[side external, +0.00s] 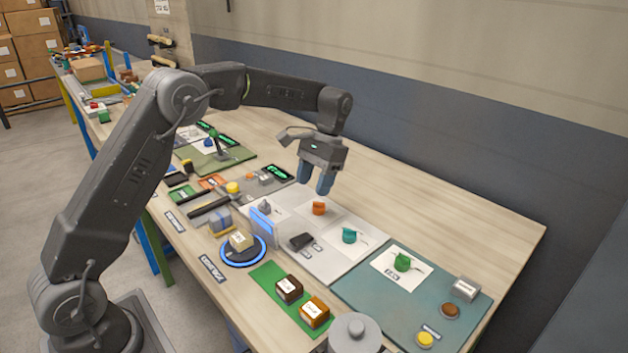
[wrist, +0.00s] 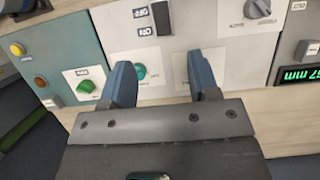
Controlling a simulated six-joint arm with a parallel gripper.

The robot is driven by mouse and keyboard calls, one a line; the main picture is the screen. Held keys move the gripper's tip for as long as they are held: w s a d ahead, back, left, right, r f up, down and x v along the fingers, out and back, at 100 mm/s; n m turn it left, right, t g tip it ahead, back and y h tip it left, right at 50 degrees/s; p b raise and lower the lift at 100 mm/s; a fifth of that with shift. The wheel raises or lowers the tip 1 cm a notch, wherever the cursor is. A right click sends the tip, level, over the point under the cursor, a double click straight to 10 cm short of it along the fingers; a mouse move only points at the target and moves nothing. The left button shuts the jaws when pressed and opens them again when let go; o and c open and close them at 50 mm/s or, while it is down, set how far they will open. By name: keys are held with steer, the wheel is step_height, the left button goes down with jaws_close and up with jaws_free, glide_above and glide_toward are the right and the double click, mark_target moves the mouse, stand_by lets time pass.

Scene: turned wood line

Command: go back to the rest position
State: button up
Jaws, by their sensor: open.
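My gripper (side external: 317,183) hangs in the air above the far part of the light grey panel (side external: 352,258) in the side view. Its two blue fingers are apart with nothing between them, and they show in the wrist view (wrist: 164,85). An orange knob (side external: 319,208) stands on the panel below the fingers, apart from them. In the wrist view a finger hides most of the place beside the green knob (wrist: 140,71). That green knob shows in the side view (side external: 349,236).
A teal board (side external: 375,300) with a green knob (side external: 402,262) and yellow and brown buttons lies at the right. A blue-ringed turntable (side external: 243,262) carries a labelled block. A green strip (side external: 268,272) holds two boxes. The table's far right (side external: 460,215) is clear.

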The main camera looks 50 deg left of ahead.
steer(key=s+d+r+t, duration=0.4)
steer(key=s+r+t, duration=0.1)
steer(key=s+r, duration=0.7)
steer(key=s+d+f+t, duration=0.1)
steer(key=s+f+t, duration=0.2)
steer(key=s, duration=1.3)
steer(key=shift+d+f+t, duration=0.15)
steer(key=shift+d+t, duration=0.2)
steer(key=shift+t, duration=0.55)
steer(key=shift+w, duration=0.1)
